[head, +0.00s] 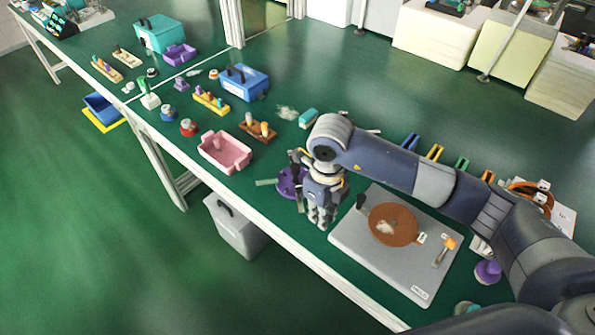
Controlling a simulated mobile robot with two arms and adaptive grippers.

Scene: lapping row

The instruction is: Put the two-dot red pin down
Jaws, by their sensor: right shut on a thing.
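My right gripper (319,219) points down over the bench's front part, just left of the grey board (365,265). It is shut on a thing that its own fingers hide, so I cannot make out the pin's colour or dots. A purple round fixture (287,183) stands just behind and left of the gripper, partly covered by it. On the grey board lie a round brown disc (392,225) and an orange-headed piece (449,244). My left gripper is out of view.
Coloured holders (436,153) stand behind my arm. The bench's front edge is close to the gripper.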

